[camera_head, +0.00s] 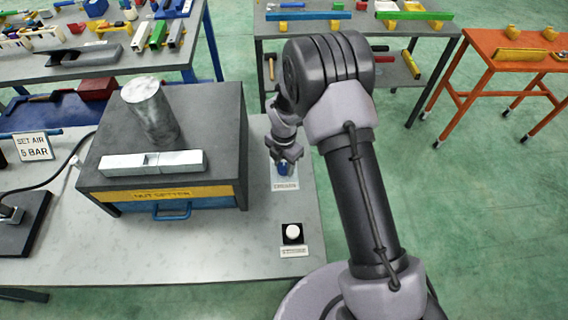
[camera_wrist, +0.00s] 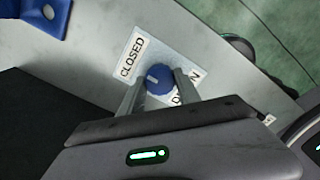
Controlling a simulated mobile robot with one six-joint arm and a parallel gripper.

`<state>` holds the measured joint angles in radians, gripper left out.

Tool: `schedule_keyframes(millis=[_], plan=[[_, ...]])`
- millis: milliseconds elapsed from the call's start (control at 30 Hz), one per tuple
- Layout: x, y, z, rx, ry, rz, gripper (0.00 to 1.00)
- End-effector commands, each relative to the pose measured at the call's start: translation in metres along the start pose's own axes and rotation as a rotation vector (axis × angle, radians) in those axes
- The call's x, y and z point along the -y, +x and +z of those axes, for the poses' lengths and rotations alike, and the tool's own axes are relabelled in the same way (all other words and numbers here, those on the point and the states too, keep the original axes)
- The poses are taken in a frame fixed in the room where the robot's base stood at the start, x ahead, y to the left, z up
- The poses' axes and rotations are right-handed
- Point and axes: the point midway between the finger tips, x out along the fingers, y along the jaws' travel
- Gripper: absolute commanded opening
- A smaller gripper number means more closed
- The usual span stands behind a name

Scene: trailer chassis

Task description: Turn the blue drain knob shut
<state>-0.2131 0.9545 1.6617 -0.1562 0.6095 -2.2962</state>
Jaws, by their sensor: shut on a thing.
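In the head view, my gripper (camera_head: 284,160) reaches down over the knob (camera_head: 283,169), which is partly hidden by the fingers. The plate (camera_head: 285,184) lies on the grey bench.
A dark cabinet marked "NUT SETTER" (camera_head: 225,150) stands left of the knob, bearing a metal cylinder (camera_head: 150,108) and a pale bar (camera_head: 180,162). A white knob on a black base (camera_head: 292,233) is nearer the bench's front. Open green floor lies right.

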Motion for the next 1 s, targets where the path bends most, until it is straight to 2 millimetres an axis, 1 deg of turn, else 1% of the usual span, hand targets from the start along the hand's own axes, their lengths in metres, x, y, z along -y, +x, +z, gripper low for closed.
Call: schedule_keyframes(millis=[533,567,633,667,933,1000], plan=[[-0.0009,-0.0008,0.0006,0.002,-0.023,0.002,0.00],[-0.0009,-0.0008,0.0006,0.002,-0.023,0.002,0.43],[-0.0008,-0.0007,0.0005,0.002,-0.023,0.002,0.57],[-0.0007,-0.0006,0.0004,0.001,-0.023,0.002,0.61],[-0.0003,-0.0004,0.0002,0.001,-0.022,0.001,0.61],[-0.0005,-0.0038,0.0003,0.001,-0.022,0.001,0.61]])
